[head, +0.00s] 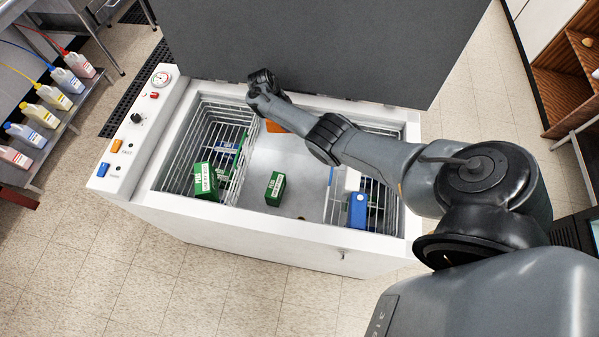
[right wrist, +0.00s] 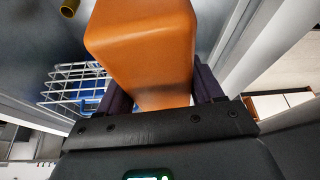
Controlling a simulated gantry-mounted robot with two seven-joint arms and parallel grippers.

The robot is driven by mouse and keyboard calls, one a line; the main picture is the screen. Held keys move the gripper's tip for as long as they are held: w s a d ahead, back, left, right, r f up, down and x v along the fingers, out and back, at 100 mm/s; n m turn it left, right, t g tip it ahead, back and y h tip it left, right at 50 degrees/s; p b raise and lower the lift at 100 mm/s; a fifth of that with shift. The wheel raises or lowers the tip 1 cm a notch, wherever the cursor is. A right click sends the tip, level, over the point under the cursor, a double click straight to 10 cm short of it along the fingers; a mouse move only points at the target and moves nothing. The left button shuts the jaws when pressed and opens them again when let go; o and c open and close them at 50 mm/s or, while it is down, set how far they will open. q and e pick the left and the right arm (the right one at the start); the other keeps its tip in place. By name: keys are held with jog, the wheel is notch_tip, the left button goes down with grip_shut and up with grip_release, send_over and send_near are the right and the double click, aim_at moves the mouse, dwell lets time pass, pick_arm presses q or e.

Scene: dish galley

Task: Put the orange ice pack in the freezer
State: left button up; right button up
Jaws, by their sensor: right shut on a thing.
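The orange ice pack (right wrist: 143,45) is between the two dark fingers of my right gripper (right wrist: 162,88) in the right wrist view. The gripper is shut on it. In the head view a small part of the orange ice pack (head: 275,127) shows below my right wrist, over the back middle of the open chest freezer (head: 180,203). My forearm and hand hide the rest of it. I cannot tell whether the pack touches the freezer floor. The freezer lid (head: 320,45) stands open at the back. My left gripper is not in view.
A left wire basket (head: 180,160) holds a green box (head: 206,182). Another green box (head: 275,189) stands on the freezer floor. A right basket (head: 382,215) holds a blue item (head: 357,210). Bare floor shows between the baskets. A bottle shelf (head: 50,140) stands left.

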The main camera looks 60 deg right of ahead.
jog(key=s+a+f+m+t+y+b, duration=0.1)
jog(key=s+a+f+m+y+b, duration=0.1)
jog(key=f+m+b, duration=0.4)
jog(key=s+a+f+m+t+y+b, duration=0.1)
jog(key=s+a+f+m+b, duration=0.4)
jog(key=f, duration=1.2)
jog(key=s+a+f+m+y+b, duration=0.3)
jog(key=f+m+b, duration=0.5)
jog(key=f+b, duration=0.3)
jog(key=shift+s+a+f+m+t, duration=0.15)
jog(key=shift+a+f+m+t, duration=0.25)
jog(key=shift+a, duration=0.1)
jog(key=shift+f+b, duration=0.3)
jog(key=shift+f, duration=0.1)
